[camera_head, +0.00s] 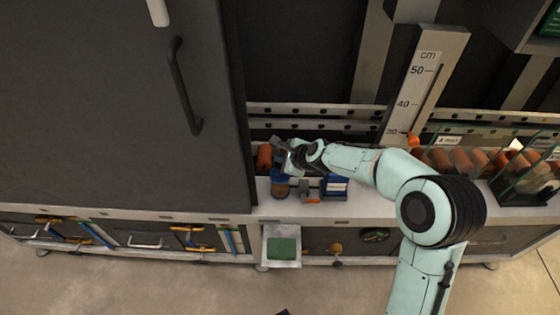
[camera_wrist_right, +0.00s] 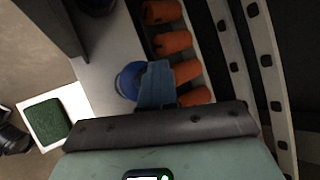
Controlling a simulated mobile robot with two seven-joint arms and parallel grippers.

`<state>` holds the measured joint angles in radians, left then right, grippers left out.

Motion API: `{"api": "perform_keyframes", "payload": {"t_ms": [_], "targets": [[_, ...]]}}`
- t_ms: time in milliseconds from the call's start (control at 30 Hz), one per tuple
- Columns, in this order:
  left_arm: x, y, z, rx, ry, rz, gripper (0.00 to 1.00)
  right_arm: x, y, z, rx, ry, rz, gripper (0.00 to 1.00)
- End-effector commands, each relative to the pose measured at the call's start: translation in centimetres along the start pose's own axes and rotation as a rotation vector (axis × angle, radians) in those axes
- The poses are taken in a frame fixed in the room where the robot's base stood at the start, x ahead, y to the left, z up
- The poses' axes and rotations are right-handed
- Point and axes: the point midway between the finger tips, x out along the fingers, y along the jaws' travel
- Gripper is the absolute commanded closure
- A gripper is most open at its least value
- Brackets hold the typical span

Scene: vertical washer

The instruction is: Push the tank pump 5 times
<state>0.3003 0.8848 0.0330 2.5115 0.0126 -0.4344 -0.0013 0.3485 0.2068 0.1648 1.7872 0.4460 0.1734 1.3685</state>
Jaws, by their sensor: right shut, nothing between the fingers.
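A small round container with a blue top and an amber body (camera_head: 280,187) stands on the counter; I take it for the tank pump. Its blue round top also shows in the right wrist view (camera_wrist_right: 129,78), partly covered by my fingers. My right gripper (camera_head: 284,158) is shut and empty, just above and behind the container in the head view. In the right wrist view its fingers (camera_wrist_right: 156,80) overlap the blue top's edge. I cannot tell whether they touch it. My left gripper is not in view.
Orange cylinders (camera_wrist_right: 172,43) line the back of the counter beside the fingers. A dark cabinet door (camera_head: 120,100) stands close on the left. Blue and grey items (camera_head: 335,186) sit right of the container. A white tray with a green pad (camera_head: 282,249) juts out below.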

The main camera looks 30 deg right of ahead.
Motion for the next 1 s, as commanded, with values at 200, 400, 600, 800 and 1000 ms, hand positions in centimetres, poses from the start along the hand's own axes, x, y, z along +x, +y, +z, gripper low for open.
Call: {"api": "perform_keyframes", "payload": {"t_ms": [200, 400, 600, 800, 1000], "targets": [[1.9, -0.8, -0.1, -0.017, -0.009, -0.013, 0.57, 0.7, 0.6, -0.6, 0.001, 0.003, 0.005, 1.00], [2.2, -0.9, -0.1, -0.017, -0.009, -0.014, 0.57, 0.9, 0.7, -0.7, 0.002, 0.003, 0.005, 1.00], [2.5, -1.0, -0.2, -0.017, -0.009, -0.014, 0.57, 1.1, 0.9, -0.9, 0.002, 0.003, 0.006, 1.00], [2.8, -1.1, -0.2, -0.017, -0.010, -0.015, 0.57, 1.4, 1.0, -1.0, 0.002, 0.004, 0.007, 1.00], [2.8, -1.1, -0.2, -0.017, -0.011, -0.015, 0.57, 1.4, 1.1, -1.0, 0.002, 0.004, 0.007, 1.00]]}}
